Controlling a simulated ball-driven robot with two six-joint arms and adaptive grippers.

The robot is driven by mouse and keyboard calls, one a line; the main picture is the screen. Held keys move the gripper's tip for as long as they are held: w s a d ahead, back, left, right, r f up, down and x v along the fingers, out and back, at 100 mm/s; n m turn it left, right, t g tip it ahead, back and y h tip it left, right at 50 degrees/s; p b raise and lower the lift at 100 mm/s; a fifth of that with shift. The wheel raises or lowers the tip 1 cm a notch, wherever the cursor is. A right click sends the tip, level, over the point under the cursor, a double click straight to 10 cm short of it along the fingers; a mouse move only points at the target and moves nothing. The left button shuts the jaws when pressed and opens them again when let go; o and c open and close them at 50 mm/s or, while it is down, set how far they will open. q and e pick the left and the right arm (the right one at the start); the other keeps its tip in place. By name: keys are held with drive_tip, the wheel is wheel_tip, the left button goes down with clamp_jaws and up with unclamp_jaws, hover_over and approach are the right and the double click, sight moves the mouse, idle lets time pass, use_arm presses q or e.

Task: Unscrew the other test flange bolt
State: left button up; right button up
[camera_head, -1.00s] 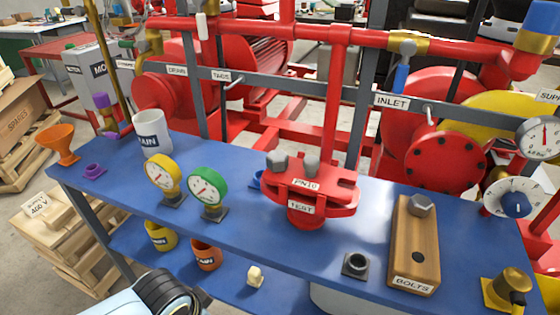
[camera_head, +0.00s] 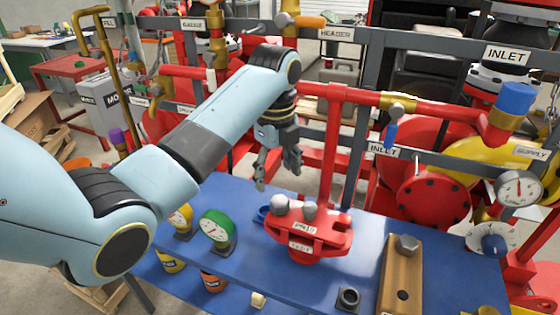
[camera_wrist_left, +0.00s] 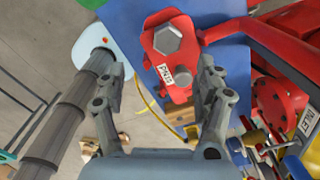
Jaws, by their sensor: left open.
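The red test flange (camera_head: 325,241), labelled PN10 and TEST, stands on the blue bench. Two grey hex-head bolts sit on it, a left bolt (camera_head: 280,202) and a right bolt (camera_head: 309,210). My left gripper (camera_head: 277,172) is open and empty, above and slightly behind the left bolt, apart from it. In the left wrist view the flange (camera_wrist_left: 160,72) and both bolt heads show beyond the open fingers (camera_wrist_left: 160,82). My right gripper is not in view.
A wooden BOLTS block (camera_head: 386,268) holds one bolt (camera_head: 407,244) and has one empty hole. A green gauge (camera_head: 216,229) and a yellow gauge stand left of the flange. A red vertical pipe (camera_head: 331,150) rises close behind it. A dark square socket (camera_head: 348,299) lies in front.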

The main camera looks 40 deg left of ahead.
sight(279, 200)
use_arm(q)
drive_tip(key=shift+m, duration=0.7)
drive_tip(key=f, duration=0.3)
drive_tip(key=w+f, duration=0.1)
drive_tip(key=f, duration=0.2)
drive_tip(key=f+p, duration=0.1)
drive_tip(key=f, duration=0.2)
drive_tip(key=shift+w+a+f, duration=0.1)
drive_tip(key=shift+w+f, duration=0.05)
drive_tip(key=shift+f, duration=0.25)
drive_tip(key=c, duration=1.3)
drive_tip(key=n, duration=0.7)
drive_tip(key=shift+n, duration=0.3)
drive_tip(key=n, duration=0.3)
drive_tip(key=shift+n, duration=0.4)
drive_tip(key=n, duration=0.3)
drive_tip(key=shift+n, duration=0.3)
drive_tip(key=o, duration=1.3)
